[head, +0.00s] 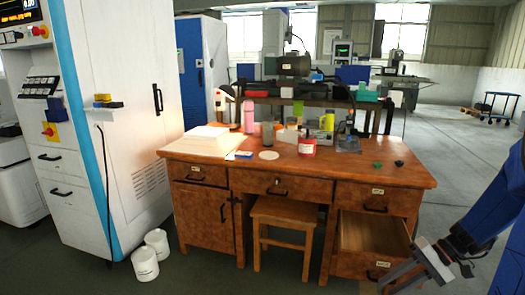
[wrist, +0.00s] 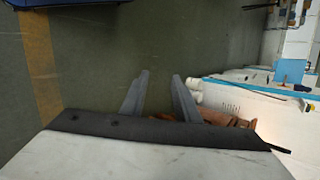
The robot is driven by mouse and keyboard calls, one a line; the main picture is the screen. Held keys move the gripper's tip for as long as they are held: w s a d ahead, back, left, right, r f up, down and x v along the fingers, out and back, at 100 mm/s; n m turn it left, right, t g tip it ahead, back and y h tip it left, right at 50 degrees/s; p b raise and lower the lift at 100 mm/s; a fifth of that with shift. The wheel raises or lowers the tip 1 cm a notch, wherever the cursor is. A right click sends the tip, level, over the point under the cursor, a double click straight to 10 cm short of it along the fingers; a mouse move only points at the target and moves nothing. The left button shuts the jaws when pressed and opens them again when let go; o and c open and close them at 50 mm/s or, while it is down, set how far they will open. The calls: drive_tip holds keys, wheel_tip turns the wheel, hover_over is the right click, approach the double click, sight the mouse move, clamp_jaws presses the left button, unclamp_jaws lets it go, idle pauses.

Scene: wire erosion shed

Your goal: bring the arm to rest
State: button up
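My blue arm (head: 490,225) reaches in from the right edge of the head view. My gripper (head: 408,270) is at its end, low at the bottom right, in front of the desk's right side and near the open lower drawer (head: 372,235). In the wrist view the two grey fingers of my gripper (wrist: 161,76) stand apart with only floor showing between them. It is open and holds nothing.
A wooden desk (head: 330,172) carries bottles, a red-labelled jar (head: 307,147) and several small items. A stool (head: 282,222) stands in its kneehole. Two white buckets (head: 145,263) stand by the white machine (head: 125,110). Free floor (head: 450,135) lies behind right.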

drive_tip(key=s+a+r+n+t+h, duration=0.1)
drive_tip(key=s+a+r+t+h, duration=0.1)
drive_tip(key=s+a+r+h, duration=0.2)
drive_tip(key=s+a+r+n+t+h, duration=0.2)
drive_tip(key=s+a+r+h, duration=0.3)
drive_tip(key=s+r, duration=0.3)
drive_tip(key=s, duration=0.3)
drive_tip(key=shift+r+n+t+h, duration=0.25)
drive_tip(key=shift+n+t+h, duration=0.05)
drive_tip(key=shift+t, duration=0.1)
